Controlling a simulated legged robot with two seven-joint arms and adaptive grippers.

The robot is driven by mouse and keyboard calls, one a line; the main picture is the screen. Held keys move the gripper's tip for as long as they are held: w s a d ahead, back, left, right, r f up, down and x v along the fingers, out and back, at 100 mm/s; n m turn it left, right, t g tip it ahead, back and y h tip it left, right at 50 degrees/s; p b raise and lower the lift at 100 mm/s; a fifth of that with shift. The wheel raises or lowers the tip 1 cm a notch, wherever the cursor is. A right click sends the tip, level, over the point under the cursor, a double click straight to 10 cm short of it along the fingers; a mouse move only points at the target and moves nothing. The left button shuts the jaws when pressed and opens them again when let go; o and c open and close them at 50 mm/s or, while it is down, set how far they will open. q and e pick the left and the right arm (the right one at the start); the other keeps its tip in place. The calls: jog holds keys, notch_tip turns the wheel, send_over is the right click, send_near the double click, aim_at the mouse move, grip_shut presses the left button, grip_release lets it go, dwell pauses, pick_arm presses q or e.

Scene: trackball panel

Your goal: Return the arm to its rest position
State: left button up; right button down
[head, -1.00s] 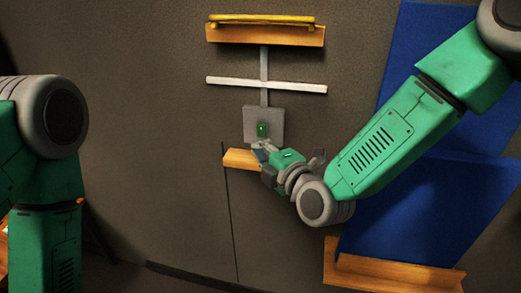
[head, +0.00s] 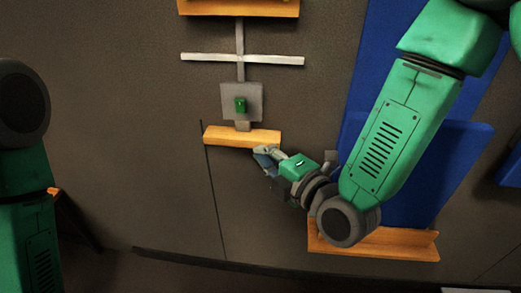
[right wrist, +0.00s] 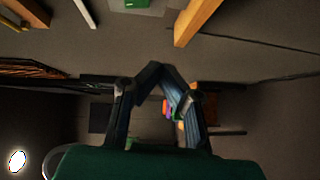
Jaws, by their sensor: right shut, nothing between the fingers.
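My right gripper (head: 264,154) is shut and empty. In the head view its tip is just below the wooden ledge (head: 242,137) on the wall; whether it touches cannot be told. The grey panel (head: 256,104) with a small green piece (head: 240,104) is above that ledge. In the right wrist view the gripper's fingertips (right wrist: 160,68) meet in front of the camera. The panel's lower part (right wrist: 140,4) shows at the top edge there. Of my left arm only green and dark links show at the left of the head view; its gripper is out of view.
A white crossbar (head: 210,57) and an upper wooden shelf (head: 270,7) are above the panel. Blue boards (head: 395,185) stand behind my right forearm, with a wooden ledge (head: 385,247) below them. The wall left of the panel is bare.

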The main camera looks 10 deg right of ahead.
jog(key=s+d+f+m+g+h, duration=0.35)
jog(key=s+d+f+m, duration=0.25)
jog(key=f, duration=0.5)
jog(key=s+d+f+m+g+h, duration=0.2)
jog(key=s+d+f+m+g, duration=0.3)
jog(key=f, duration=0.5)
pick_arm(q)
jog(key=shift+d, duration=0.25)
pick_arm(e)
jog(key=s+d+f+m+g+h, duration=0.1)
jog(key=s+d+f+m+g, duration=0.1)
jog(key=s+d+m, duration=0.3)
jog(key=s+d+f+m+g+h, duration=0.2)
jog(key=s+d+f+m, duration=0.3)
jog(key=s, duration=0.7)
jog(key=shift+s+d+f+m+g, duration=0.25)
jog(key=shift+s+d+m+g, duration=0.15)
jog(key=shift+d+m+g, duration=0.35)
pick_arm(q)
jog(key=shift+a, duration=0.1)
pick_arm(e)
jog(key=shift+a, duration=0.25)
jog(key=shift+w, duration=0.15)
